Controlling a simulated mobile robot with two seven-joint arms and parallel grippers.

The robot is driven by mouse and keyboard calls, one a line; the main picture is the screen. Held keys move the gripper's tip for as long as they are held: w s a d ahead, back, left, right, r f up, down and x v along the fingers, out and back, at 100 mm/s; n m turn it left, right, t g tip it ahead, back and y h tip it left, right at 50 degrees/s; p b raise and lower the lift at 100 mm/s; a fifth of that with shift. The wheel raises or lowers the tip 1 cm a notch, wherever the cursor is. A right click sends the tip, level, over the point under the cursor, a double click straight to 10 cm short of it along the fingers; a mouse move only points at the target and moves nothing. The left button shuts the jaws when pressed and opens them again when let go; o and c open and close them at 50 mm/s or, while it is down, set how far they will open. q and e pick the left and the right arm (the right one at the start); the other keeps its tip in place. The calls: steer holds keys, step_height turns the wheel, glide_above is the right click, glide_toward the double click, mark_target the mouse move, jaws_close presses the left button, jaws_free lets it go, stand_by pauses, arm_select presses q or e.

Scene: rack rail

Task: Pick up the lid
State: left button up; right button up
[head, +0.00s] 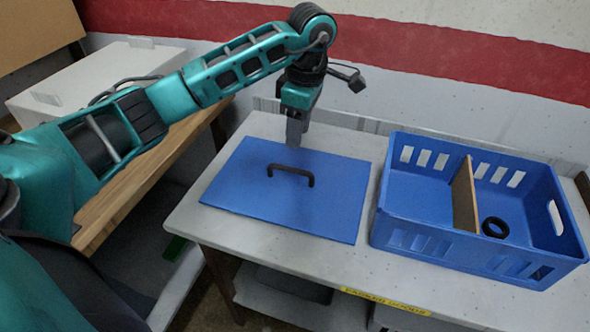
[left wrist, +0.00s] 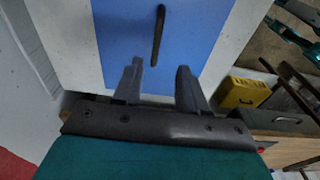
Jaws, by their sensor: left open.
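The lid (head: 262,202) is a flat blue panel with a dark arched handle (head: 291,172) near its middle. It lies flat on the light grey table, left of the blue crate. My left gripper (head: 295,140) points down above the lid's back edge, behind the handle. In the left wrist view its two fingers (left wrist: 156,82) are apart with nothing between them. The lid (left wrist: 205,45) and the handle (left wrist: 158,33) show there beyond the fingertips. My right gripper is not in view.
A blue crate (head: 413,238) with slotted walls stands right of the lid. It holds a brown divider (head: 464,196) and a black ring (head: 494,227). The table (head: 345,262) has a yellow label on its front edge. A wooden bench and a white box (head: 90,80) are at left.

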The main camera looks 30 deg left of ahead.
mark_target(290, 169)
arm_select(q)
steer(key=f, duration=0.2)
steer(key=a+f, duration=0.1)
steer(key=f, duration=0.4)
steer(key=shift+a+f, duration=0.2)
steer(key=shift+f, duration=0.1)
steer(key=f, duration=0.4)
steer(key=shift+a+f, duration=0.3)
steer(key=shift+f, duration=0.1)
jaws_close()
steer(key=shift+r, duration=0.1)
